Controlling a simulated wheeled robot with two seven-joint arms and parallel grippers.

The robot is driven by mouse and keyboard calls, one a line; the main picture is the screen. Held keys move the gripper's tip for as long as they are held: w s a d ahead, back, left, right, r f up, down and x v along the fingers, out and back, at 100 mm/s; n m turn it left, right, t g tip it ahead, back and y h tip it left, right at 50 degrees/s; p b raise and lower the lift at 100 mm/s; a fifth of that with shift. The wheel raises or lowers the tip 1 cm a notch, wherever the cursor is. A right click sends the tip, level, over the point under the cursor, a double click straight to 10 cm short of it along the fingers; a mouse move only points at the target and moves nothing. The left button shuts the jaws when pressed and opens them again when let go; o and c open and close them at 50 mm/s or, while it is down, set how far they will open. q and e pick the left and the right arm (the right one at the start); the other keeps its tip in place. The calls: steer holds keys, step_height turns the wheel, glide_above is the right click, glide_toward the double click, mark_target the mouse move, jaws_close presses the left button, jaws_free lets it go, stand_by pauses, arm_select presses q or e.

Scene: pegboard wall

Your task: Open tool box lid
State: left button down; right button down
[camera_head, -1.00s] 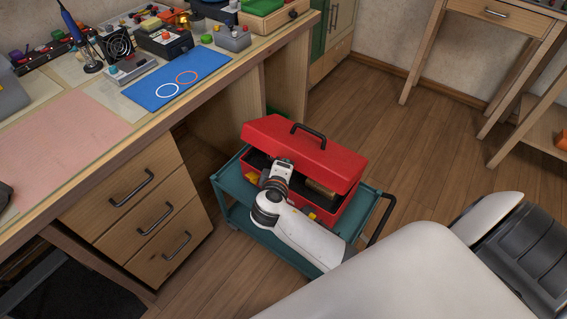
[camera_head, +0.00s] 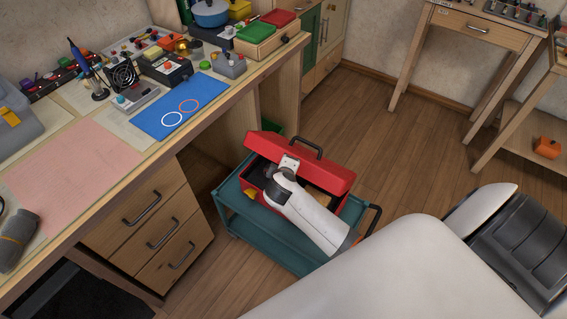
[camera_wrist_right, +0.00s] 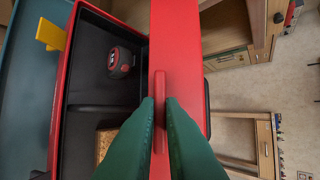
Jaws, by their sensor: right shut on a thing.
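The red tool box (camera_head: 336,206) sits on a teal cart, with its lid (camera_head: 318,166) partly raised and tilted back. The lid has a black handle (camera_head: 306,146) on top. My right gripper (camera_head: 289,164) is at the lid's front edge in the head view, its fingers hidden by the wrist. In the right wrist view my right gripper (camera_wrist_right: 160,103) has its green fingers shut on a thin red lip of the lid (camera_wrist_right: 176,40). The open black interior (camera_wrist_right: 100,85) shows beside it, with a round red and black item (camera_wrist_right: 120,61). My left gripper is not in view.
The teal cart (camera_head: 234,208) stands beside the wooden workbench (camera_head: 226,118) and its drawers. A yellow latch (camera_wrist_right: 50,35) sticks out from the box front. Open wooden floor (camera_head: 385,130) lies behind and right of the cart. A wooden table (camera_head: 455,24) stands farther back.

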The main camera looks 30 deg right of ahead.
mark_target(302, 155)
steer(key=d+r+p, duration=0.1)
steer(key=p, duration=0.1)
steer(key=w+d+r+g+y+p, duration=0.1)
steer(key=r+p, duration=0.1)
steer(key=p, duration=0.1)
steer(key=d+r+y+p, duration=0.1)
steer(key=p, duration=0.2)
steer(key=shift+w+d+r+m, duration=0.2)
steer(key=shift+d+m, duration=0.1)
steer(key=shift+d, duration=0.1)
steer(key=d+p, duration=0.1)
steer(key=w+d+r+y+p, duration=0.1)
steer(key=d+g+y+p, duration=0.1)
steer(key=d+p, duration=0.1)
steer(key=shift+w+d+r+m, duration=0.1)
steer(key=shift+w+r+m, duration=0.15)
steer(key=shift+w+m, duration=0.1)
steer(key=w+d+g+y+b, duration=0.1)
steer(key=w+d+b, duration=0.3)
steer(key=d, duration=0.5)
steer(key=shift+d+r+y+b, duration=0.15)
steer(key=shift+d+y+b, duration=0.25)
steer(key=shift+y+b, duration=0.4)
steer(key=c, duration=1.5)
jaws_free()
steer(key=shift+w+m, duration=0.1)
steer(key=shift+m, duration=0.15)
steer(key=shift+c, duration=0.2)
steer(key=shift+r, duration=0.1)
